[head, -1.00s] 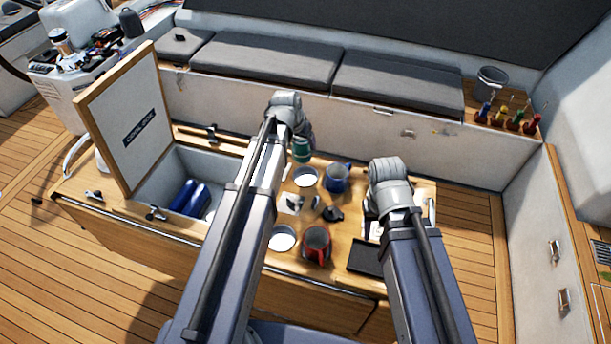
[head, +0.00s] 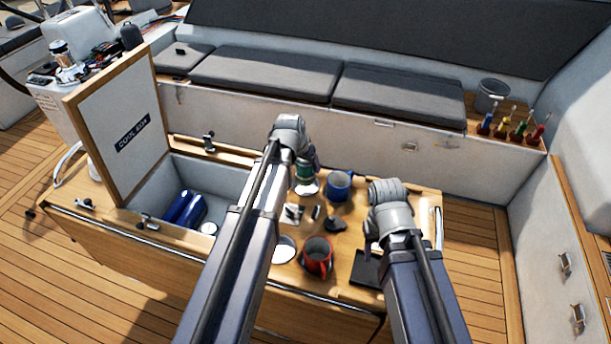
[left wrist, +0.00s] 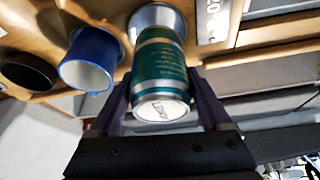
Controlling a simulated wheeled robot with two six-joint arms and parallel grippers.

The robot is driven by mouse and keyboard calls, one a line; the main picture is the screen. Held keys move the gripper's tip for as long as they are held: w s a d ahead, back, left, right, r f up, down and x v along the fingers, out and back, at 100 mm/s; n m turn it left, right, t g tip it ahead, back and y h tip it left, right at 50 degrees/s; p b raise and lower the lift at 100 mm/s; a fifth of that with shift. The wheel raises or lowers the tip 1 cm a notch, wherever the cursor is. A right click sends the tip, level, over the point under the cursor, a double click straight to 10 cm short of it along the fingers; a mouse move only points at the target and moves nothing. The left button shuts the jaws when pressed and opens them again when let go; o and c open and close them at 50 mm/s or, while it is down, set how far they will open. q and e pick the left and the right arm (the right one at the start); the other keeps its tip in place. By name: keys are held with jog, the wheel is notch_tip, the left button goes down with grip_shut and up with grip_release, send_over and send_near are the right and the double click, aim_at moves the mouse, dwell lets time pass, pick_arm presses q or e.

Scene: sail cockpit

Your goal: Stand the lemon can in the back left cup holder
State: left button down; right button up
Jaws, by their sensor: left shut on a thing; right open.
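My left gripper (left wrist: 162,88) is shut on a green can (left wrist: 160,72) with a silver rim and pale lettering too blurred to read. The can is upright or nearly so, just over the back left cup holder (head: 307,188). The holder's metal ring also shows in the left wrist view (left wrist: 155,16). I cannot tell whether the can's base is inside the ring. In the head view the can (head: 304,173) is partly hidden by my left arm. My right gripper (head: 373,240) is open and empty over the table's right part.
A blue mug (head: 339,185) stands right of that holder. A red mug (head: 317,256) stands in front, beside an empty front left holder (head: 285,250). Blue cans (head: 185,208) lie in the open cool box, its lid (head: 120,128) upright. A dark pad (head: 366,270) lies front right.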

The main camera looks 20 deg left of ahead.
aim_at(305, 172)
pick_arm(q)
jog(key=shift+f+b, duration=1.75)
jog(key=shift+f, duration=0.1)
pick_arm(e)
jog(key=shift+f, duration=1.8)
pick_arm(q)
jog(key=shift+f+b, duration=0.4)
pick_arm(e)
jog(key=shift+f, duration=0.4)
pick_arm(q)
grip_release()
jog(key=shift+r, duration=0.1)
pick_arm(e)
jog(key=shift+r, duration=0.1)
pick_arm(q)
jog(key=shift+r, duration=0.1)
